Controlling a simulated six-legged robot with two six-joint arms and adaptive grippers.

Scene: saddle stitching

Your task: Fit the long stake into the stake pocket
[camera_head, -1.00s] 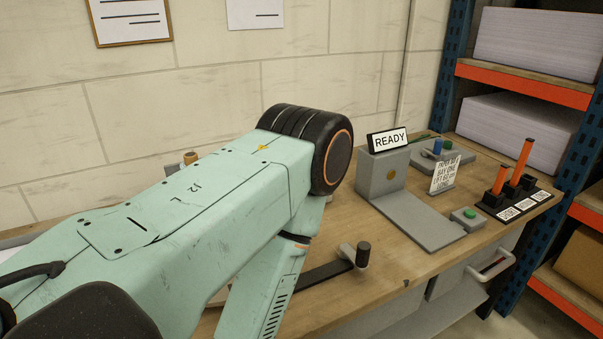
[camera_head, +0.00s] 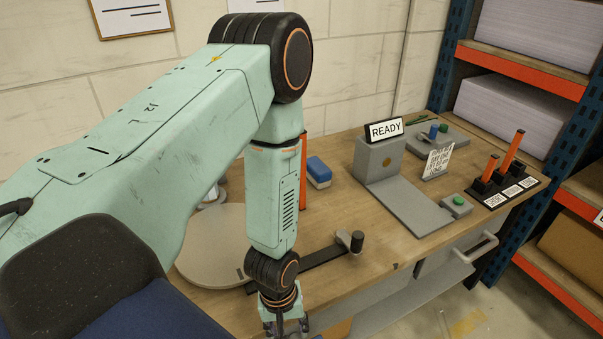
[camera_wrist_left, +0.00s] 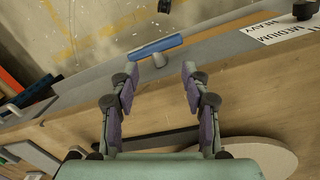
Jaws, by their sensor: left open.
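Two orange stakes stand in a black rack at the right, a shorter one (camera_head: 490,167) and a taller one (camera_head: 512,150). Another upright orange bar (camera_head: 303,170) shows partly behind my left forearm; its foot is hard to make out, and I cannot tell whether it is the long stake. I cannot pick out the stake pocket for certain. My left gripper (camera_head: 285,326) points down at the bench's front edge, cut by the frame bottom. In the left wrist view its fingers (camera_wrist_left: 157,85) are apart with nothing between them. My right gripper is out of view.
A dark flat bar with a black knob (camera_head: 357,241) lies right of my left gripper. A blue bar (camera_wrist_left: 157,47) lies ahead of the fingers in the wrist view.

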